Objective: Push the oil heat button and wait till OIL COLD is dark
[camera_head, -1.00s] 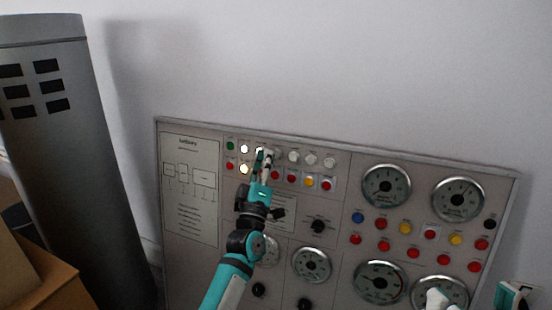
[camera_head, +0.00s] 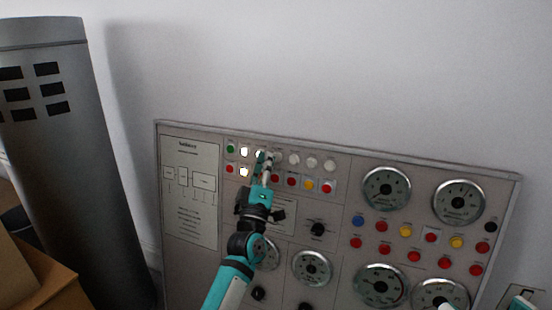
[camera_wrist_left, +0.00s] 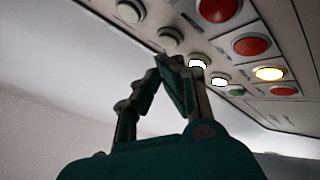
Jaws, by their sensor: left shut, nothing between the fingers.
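The control panel (camera_head: 330,215) stands against the wall, with rows of small round buttons and lamps. At its upper left, a lit white lamp (camera_head: 244,151) and a lit lamp (camera_head: 244,171) below it glow; another lit white lamp (camera_head: 259,153) is partly covered by my fingers. My left gripper (camera_head: 267,157) is shut and empty, its tips at the upper row. In the left wrist view its tips (camera_wrist_left: 169,62) are close to the white buttons; contact cannot be told. Labels are too small to read. A part of my right arm (camera_head: 524,301) shows at the lower right; its fingers are unclear.
Round gauges (camera_head: 386,188) and more coloured buttons fill the panel's right half. A grey cylinder (camera_head: 65,160) with dark slots stands at left, beside a brown box (camera_head: 45,285). The wall area above the panel is clear.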

